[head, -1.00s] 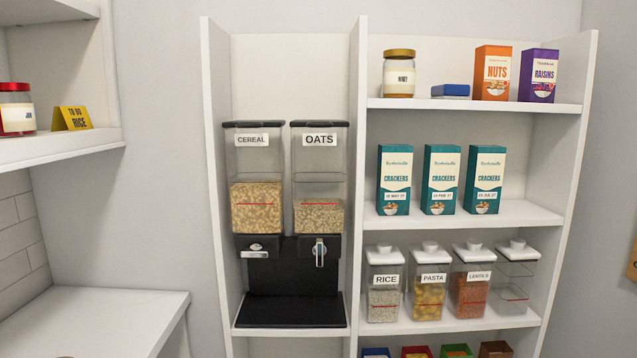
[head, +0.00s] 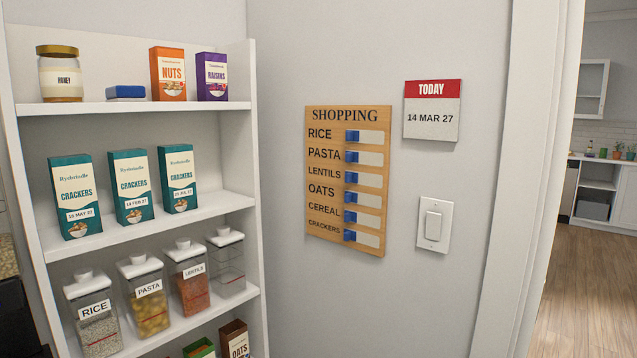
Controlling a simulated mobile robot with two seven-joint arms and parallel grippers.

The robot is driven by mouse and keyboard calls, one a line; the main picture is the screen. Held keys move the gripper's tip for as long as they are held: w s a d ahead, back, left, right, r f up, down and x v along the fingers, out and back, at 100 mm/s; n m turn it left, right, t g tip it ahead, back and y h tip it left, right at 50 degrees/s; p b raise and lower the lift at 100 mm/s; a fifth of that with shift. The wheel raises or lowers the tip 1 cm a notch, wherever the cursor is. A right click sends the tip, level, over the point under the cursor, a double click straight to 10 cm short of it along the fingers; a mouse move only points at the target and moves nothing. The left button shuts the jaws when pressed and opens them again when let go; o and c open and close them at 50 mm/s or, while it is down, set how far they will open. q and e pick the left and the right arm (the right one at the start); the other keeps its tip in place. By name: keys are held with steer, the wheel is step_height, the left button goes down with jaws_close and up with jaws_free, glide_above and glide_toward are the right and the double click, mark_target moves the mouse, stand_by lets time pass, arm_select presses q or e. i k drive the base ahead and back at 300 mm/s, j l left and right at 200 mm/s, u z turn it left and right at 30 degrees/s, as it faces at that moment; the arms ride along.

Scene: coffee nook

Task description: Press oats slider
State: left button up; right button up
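The wooden shopping board (head: 320,215) hangs on the wall right of the shelves. It lists rice, pasta, lentils, oats, cereal and crackers from top to bottom. The oats slider (head: 350,197) is a small blue block in the fourth row, at the left end of its pale track. The blue sliders in the other rows are also at the left ends of their tracks. Neither of my grippers shows in the head view.
A calendar (head: 432,120) reading 14 MAR 27 and a light switch (head: 433,225) are right of the board. A white shelf unit (head: 140,107) with crackers boxes and jars of rice, pasta and lentils stands left. A doorway opens at far right.

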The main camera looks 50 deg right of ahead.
mark_target(349, 197)
steer(key=z, duration=1.65)
